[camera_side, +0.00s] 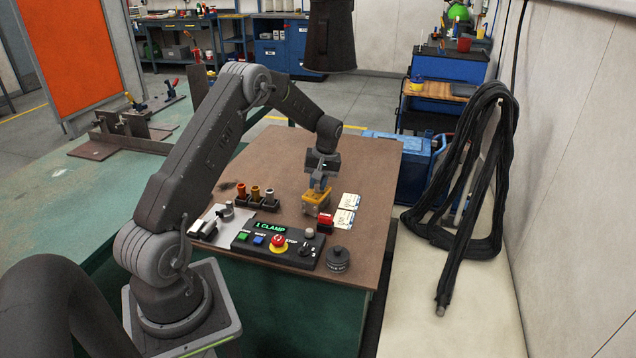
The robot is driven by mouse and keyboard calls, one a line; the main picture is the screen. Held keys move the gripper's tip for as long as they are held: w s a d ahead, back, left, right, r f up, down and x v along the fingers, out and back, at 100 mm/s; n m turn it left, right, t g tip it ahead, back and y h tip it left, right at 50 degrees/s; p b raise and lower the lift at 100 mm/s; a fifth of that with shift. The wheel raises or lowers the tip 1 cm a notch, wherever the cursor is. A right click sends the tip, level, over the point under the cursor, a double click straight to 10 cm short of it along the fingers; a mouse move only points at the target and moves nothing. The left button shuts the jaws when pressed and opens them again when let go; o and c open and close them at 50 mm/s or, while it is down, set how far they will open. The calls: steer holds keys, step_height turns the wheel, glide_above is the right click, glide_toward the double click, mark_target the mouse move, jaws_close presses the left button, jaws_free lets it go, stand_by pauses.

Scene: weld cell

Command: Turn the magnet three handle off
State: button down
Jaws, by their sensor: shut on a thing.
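A yellow block-shaped magnet (315,203) stands on the brown tabletop, right of the middle. My gripper (318,183) points down at its top and is shut on its handle. The handle is mostly hidden by the fingers, so its on or off position cannot be read. No number on the magnet is legible at this size.
A control box (262,248) with a green "1 CLAMP" display and a red stop knob lies in front. Capped pieces in a rack (255,199), a red piece (326,218), white cards (345,210) and a dark round weight (338,258) surround the magnet. A dark hood (329,40) hangs above.

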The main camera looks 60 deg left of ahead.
steer(key=shift+s+a+m+t+y, duration=0.1)
steer(key=shift+m+t+y, duration=0.1)
steer(key=shift+m, duration=1.2)
steer(key=shift+s+m+t+y, duration=0.1)
steer(key=shift+m+t+y, duration=0.1)
steer(key=shift+m, duration=1.2)
steer(key=c, duration=1.1)
jaws_free()
step_height(320, 180, up, 14)
steer(key=w+d, duration=0.1)
steer(key=d, duration=0.1)
steer(key=shift+w+f, duration=0.2)
steer(key=shift+w, duration=0.1)
steer(key=shift+d, duration=0.15)
